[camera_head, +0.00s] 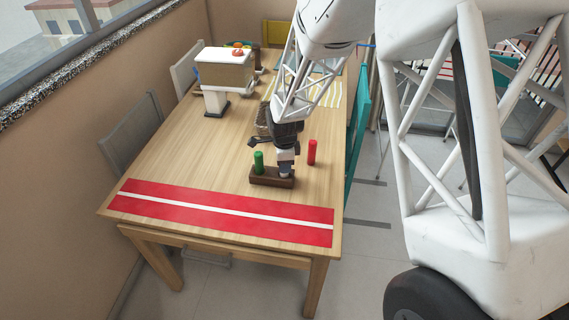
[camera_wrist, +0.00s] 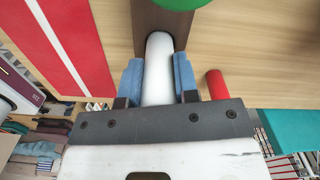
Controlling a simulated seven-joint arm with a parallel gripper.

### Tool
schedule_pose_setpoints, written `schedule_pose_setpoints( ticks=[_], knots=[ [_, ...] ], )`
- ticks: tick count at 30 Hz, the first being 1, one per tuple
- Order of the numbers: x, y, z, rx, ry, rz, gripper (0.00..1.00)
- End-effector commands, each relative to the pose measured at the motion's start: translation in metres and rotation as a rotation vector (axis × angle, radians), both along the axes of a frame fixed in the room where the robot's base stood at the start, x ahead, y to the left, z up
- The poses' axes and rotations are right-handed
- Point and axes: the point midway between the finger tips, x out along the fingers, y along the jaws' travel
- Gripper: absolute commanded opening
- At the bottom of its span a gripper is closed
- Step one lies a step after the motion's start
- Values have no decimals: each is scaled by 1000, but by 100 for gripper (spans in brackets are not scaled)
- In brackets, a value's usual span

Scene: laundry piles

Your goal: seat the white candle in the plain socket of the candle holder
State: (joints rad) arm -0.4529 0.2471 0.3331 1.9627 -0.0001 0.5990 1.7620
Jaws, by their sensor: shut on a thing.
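The white candle (camera_wrist: 158,70) is between the two blue finger pads of my gripper (camera_wrist: 158,80) in the wrist view. Its far end overlaps the brown candle holder (camera_wrist: 148,18); I cannot tell how deep it sits in a socket. In the head view my gripper (camera_head: 285,170) points down over the right part of the candle holder (camera_head: 262,180), and the plain socket is hidden there. A green candle (camera_head: 258,161) stands upright at the holder's left end; part of it shows in the wrist view (camera_wrist: 180,3).
A red candle (camera_head: 312,152) stands on the table right of the holder. A red runner with a white stripe (camera_head: 220,212) lies along the near edge. A white and brown machine (camera_head: 222,75) stands farther back. The table's left middle is clear.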

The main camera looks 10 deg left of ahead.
Motion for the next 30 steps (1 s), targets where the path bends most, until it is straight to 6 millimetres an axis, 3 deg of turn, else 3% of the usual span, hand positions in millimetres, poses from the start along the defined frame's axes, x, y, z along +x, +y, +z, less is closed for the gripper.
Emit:
schedule_pose_setpoints(
  ticks=[9, 10, 14, 30],
  knots=[
    [0, 0, -3, 0, 0, 0, 4],
    [0, 0, -3, 0, 0, 0, 33],
    [0, 0, -3, 0, 0, 0, 53],
    [0, 0, 7, 0, -1, 0, 54]
  ],
)
